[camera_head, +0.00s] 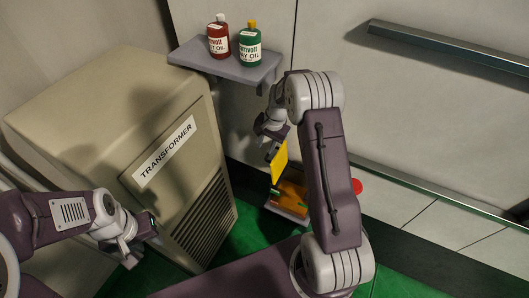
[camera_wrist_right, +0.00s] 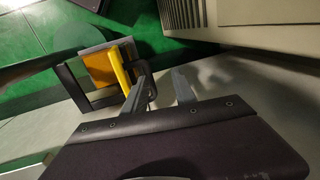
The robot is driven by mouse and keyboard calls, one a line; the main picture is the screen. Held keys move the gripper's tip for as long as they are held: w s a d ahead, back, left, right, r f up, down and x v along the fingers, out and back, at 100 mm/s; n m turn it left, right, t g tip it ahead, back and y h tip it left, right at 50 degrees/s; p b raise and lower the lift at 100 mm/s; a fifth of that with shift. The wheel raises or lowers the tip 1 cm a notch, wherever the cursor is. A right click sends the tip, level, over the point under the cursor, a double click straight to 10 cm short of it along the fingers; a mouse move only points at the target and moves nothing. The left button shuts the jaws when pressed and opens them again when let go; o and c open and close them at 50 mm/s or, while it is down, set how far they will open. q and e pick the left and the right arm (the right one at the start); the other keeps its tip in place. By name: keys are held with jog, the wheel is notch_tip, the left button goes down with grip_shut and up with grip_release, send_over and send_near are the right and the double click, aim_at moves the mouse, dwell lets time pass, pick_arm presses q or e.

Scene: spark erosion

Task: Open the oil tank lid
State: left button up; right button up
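The oil tank (camera_head: 290,197) sits low between the transformer and the wall; its orange top also shows in the right wrist view (camera_wrist_right: 98,67). Its yellow lid (camera_head: 280,161) stands raised, roughly upright. In the right wrist view the lid (camera_wrist_right: 121,69) is seen nearly edge-on. My right gripper (camera_head: 272,143) is just above the lid. In its wrist view the fingers (camera_wrist_right: 164,86) are apart with nothing between them; one is close to the lid, and I cannot tell whether it touches. My left gripper (camera_head: 143,240) is in front of the transformer, apparently open and empty.
The beige transformer (camera_head: 120,115) fills the left side. A grey shelf (camera_head: 226,69) above the tank carries a red bottle (camera_head: 218,40) and a green bottle (camera_head: 250,47). A long handle (camera_head: 450,48) projects from the right wall panel. Green floor (camera_head: 250,235) shows below.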

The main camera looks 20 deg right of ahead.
jog(key=r, duration=0.2)
jog(key=s+r, duration=0.1)
jog(key=r, duration=0.1)
jog(key=shift+d+r, duration=0.2)
jog(key=shift+r, duration=0.2)
jog(key=s+a+n, duration=0.3)
jog(key=s+n, duration=0.2)
jog(key=s, duration=0.6)
jog(key=s+a+r+n+h, duration=0.1)
jog(key=s+a+n, duration=0.3)
jog(key=s, duration=0.7)
jog(key=shift+a+n, duration=0.15)
jog(key=shift+n, duration=0.25)
